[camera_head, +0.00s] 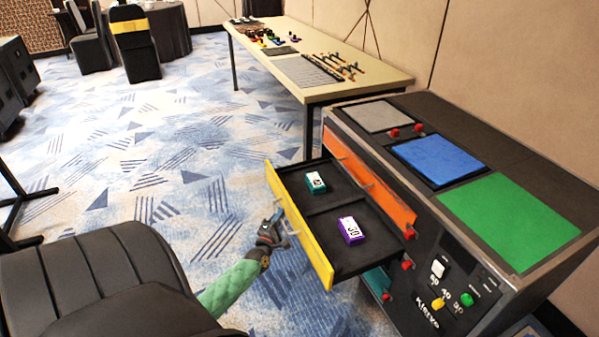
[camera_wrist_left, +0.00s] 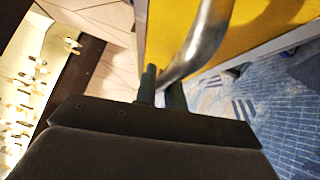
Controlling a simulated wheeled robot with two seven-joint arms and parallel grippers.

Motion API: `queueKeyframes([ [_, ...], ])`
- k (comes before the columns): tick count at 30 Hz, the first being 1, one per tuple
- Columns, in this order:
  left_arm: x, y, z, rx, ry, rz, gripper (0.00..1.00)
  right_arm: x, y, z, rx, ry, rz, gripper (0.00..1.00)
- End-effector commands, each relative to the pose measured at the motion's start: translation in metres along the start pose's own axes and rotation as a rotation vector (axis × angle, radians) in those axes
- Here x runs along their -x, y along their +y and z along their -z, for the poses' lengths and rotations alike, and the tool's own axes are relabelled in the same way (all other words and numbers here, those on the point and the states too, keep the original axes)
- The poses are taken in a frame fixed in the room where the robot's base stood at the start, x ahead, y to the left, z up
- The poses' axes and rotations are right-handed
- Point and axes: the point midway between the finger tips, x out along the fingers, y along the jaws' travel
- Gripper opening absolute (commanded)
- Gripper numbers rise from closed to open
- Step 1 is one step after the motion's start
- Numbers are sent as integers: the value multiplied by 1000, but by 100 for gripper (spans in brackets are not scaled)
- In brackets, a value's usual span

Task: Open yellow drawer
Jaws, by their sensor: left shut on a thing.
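The yellow drawer (camera_head: 297,225) stands pulled well out from the left side of the dark cabinet (camera_head: 480,270). Inside it lie a teal block (camera_head: 316,182) and a purple block (camera_head: 352,230), in separate compartments. My left gripper (camera_head: 277,221) is at the outer face of the yellow front, shut on the drawer's metal handle. In the left wrist view the curved metal handle (camera_wrist_left: 203,45) runs between the fingers (camera_wrist_left: 160,88), with the yellow front behind it. My right gripper is not in view.
An orange drawer (camera_head: 378,190) is above, its front near the cabinet side. A teal drawer front (camera_head: 378,282) shows below. A black chair (camera_head: 95,275) stands at lower left. A long table (camera_head: 310,75) with small items stands behind. Carpet left of the drawer is clear.

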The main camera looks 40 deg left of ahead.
Motion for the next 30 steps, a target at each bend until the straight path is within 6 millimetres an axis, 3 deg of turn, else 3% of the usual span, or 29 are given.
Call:
queueKeyframes([
  [3,23,3,22,-3,-1,5,0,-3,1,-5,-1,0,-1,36],
  [12,58,13,57,-1,-1,4,0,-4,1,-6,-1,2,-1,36],
  [19,69,17,68,0,0,2,0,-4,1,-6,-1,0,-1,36],
  [30,71,17,70,1,0,2,0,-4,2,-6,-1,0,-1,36],
])
